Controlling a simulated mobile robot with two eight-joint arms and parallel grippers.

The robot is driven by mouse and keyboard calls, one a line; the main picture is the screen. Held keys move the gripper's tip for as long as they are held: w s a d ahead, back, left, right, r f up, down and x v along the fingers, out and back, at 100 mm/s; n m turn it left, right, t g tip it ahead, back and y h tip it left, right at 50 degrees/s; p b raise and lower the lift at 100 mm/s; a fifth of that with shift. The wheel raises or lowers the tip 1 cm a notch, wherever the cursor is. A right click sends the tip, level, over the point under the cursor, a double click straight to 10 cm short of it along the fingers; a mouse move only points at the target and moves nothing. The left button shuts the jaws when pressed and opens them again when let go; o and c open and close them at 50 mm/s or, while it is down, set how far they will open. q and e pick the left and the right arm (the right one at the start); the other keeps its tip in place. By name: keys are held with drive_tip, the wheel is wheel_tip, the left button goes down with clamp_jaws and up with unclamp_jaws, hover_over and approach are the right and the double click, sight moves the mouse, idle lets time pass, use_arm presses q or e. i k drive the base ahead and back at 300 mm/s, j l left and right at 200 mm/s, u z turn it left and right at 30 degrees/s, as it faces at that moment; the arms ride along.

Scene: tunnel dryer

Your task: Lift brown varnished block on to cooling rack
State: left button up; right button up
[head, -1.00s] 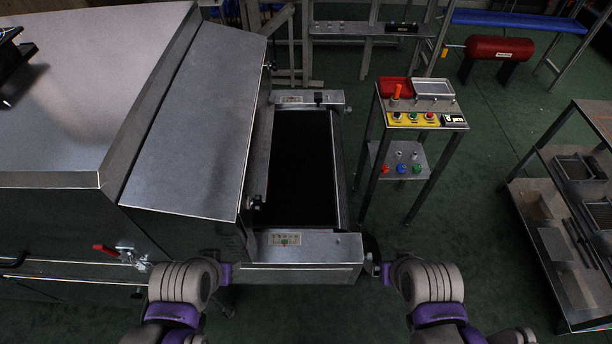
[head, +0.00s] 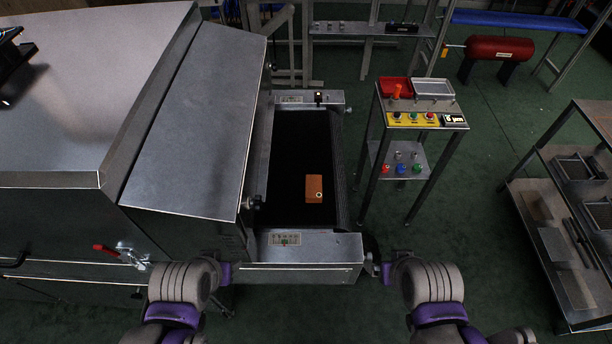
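The brown varnished block (head: 313,188) lies on the black belt (head: 295,150) at the dryer's outlet, towards the right side and nearer the front end. It has a small pale ring-shaped mark near its lower right corner. A metal shelf rack (head: 535,190) stands at the right edge, partly cut off; I cannot tell for certain whether it is the cooling rack. My two arms show at the bottom of the view, left and right of the belt's end plate. Neither gripper's fingers show.
The dryer's metal hood (head: 195,120) covers the left side. A control stand (head: 420,120) with buttons and small trays stands right of the belt. A red cylinder (head: 498,48) and a blue-topped bench (head: 520,20) are at the back. Green floor lies open between control stand and rack.

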sight(314, 193)
drive_tip(key=u, duration=0.4)
drive_tip(key=l+u, duration=0.15)
drive_tip(key=u, duration=0.7)
drive_tip(key=l+u, duration=0.1)
drive_tip(key=u, duration=0.3)
drive_tip(key=k+l, duration=0.45)
